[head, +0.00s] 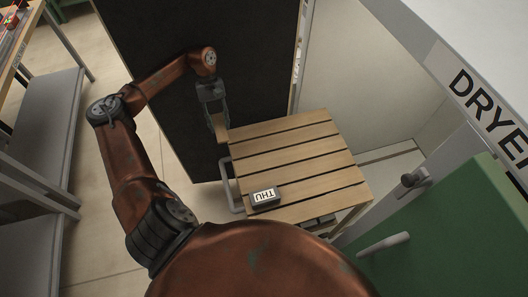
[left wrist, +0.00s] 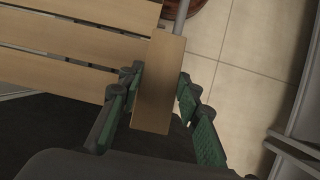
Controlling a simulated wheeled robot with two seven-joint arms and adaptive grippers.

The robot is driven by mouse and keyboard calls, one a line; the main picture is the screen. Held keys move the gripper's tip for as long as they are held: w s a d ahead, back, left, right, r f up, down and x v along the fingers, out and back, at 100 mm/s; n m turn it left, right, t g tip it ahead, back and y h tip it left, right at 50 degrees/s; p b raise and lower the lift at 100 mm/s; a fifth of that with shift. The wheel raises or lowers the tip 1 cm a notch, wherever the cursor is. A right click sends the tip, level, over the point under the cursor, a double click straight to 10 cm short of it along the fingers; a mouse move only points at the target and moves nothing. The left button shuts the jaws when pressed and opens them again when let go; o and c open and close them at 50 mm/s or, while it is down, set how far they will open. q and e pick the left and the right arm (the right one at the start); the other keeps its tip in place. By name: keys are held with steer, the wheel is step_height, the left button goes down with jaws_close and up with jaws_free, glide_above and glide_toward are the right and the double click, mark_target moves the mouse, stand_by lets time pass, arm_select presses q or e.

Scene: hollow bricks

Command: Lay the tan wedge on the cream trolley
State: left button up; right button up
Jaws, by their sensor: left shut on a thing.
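The tan wedge (left wrist: 160,82) is a flat, pale wooden piece held between the green-padded fingers of my left gripper (left wrist: 160,98). In the head view, my left gripper (head: 213,108) points down at the far left corner of the trolley, with the wedge (head: 221,132) below it. The trolley (head: 290,160) has a tan slatted top and a pale tubular handle on its left side. The slats (left wrist: 75,45) also show in the left wrist view, just left of the wedge. The wedge is at the trolley's edge; I cannot tell whether they touch. My right gripper is not seen.
A dark block marked THU (head: 265,197) sits on the trolley's near left part; most slats are clear. A tall black panel (head: 160,75) stands behind my left arm. A green door (head: 450,235) with handles is at right, and grey shelving (head: 40,150) at left.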

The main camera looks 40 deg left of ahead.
arm_select(q)
steer(key=w+d+f, duration=0.1)
steer(key=d+f, duration=0.1)
steer(key=d, duration=0.1)
steer(key=w+d+f, duration=0.1)
steer(key=d+f, duration=0.1)
steer(key=d, duration=0.1)
steer(key=w+d+f+p, duration=0.1)
steer(key=d+f, duration=0.2)
steer(key=shift+w, duration=0.35)
steer(key=shift+w+d+f, duration=0.2)
steer(key=shift+d+f, duration=0.3)
steer(key=shift+f, duration=0.1)
steer(key=f, duration=0.3)
steer(key=shift+w+d+f+p, duration=0.1)
steer(key=shift+d+p, duration=0.1)
steer(key=shift+p, duration=0.15)
steer(key=shift+f, duration=0.2)
